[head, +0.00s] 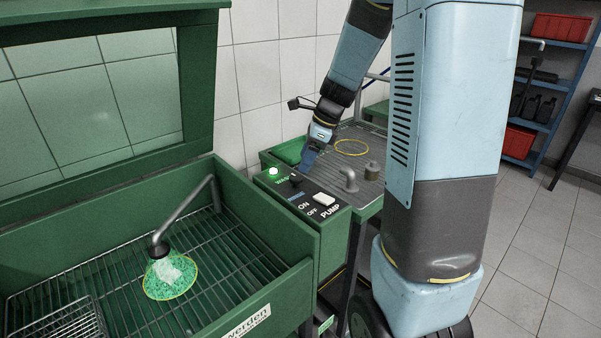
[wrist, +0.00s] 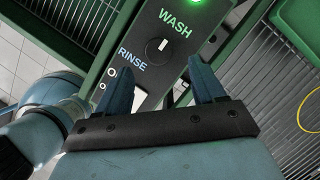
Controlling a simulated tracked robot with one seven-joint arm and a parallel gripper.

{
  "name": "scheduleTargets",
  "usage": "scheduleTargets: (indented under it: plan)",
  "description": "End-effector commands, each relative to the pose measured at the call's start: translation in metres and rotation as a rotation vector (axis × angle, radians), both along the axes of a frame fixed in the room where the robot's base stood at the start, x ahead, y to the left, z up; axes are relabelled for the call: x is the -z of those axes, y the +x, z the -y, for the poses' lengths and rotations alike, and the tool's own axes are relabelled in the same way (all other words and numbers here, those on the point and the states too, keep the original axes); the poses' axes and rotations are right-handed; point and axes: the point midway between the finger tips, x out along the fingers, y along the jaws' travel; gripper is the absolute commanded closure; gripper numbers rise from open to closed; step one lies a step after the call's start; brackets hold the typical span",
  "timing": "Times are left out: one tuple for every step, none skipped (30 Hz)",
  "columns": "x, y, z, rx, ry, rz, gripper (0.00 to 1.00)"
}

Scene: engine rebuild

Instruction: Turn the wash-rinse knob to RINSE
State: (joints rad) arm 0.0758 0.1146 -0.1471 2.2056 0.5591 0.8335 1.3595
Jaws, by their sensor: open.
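The wash-rinse knob (wrist: 156,49) is a dark round knob with a short white mark, on a black panel (wrist: 148,80) between the printed words WASH and RINSE. The mark appears to point toward WASH. In the head view the knob (head: 296,180) is small and partly hard to make out beside the lit green lamp (head: 273,171). My gripper (wrist: 163,84) is open and empty, with its two blue fingers spread and the knob beyond the gap between their tips, apart from them. In the head view my gripper (head: 306,160) hangs just above and behind the panel.
A PUMP switch (head: 323,199) marked ON and OFF sits on the panel. The green wash tank (head: 300,290) at left holds a bent nozzle (head: 185,215) over a rack, with its lid raised. A grated table (head: 372,185) with a yellow ring (head: 350,140) stands behind.

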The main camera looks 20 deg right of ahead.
Motion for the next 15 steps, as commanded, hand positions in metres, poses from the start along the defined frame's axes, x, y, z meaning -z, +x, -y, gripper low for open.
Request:
scheduleTargets:
  plan:
    - [0.01, 0.001, -0.004, -0.001, 0.001, -0.005, 0.31]
    - [0.014, 0.001, -0.005, -0.002, 0.001, -0.005, 0.31]
    - [0.02, 0.002, -0.008, -0.002, 0.002, -0.004, 0.31]
    - [0.024, 0.003, -0.01, -0.002, 0.0, -0.004, 0.31]
    - [0.028, 0.004, -0.011, -0.002, 0.0, -0.004, 0.31]
    - [0.033, 0.004, -0.013, -0.002, 0.0, -0.004, 0.31]
    - [0.036, 0.005, -0.014, -0.001, 0.001, -0.003, 0.31]
    - [0.039, 0.006, -0.015, -0.002, 0.001, -0.001, 0.31]
    - [0.043, 0.006, -0.016, -0.002, 0.0, -0.003, 0.31]
    - [0.045, 0.007, -0.017, -0.002, 0.0, -0.003, 0.31]
    - [0.047, 0.007, -0.018, -0.002, 0.0, -0.003, 0.31]
    - [0.049, 0.007, -0.019, -0.002, 0.0, -0.002, 0.31]
    - [0.05, 0.007, -0.019, -0.001, 0.001, -0.002, 0.31]
    - [0.051, 0.008, -0.02, 0.0, 0.0, -0.001, 0.31]
    - [0.052, 0.008, -0.02, -0.001, 0.0, 0.0, 0.31]
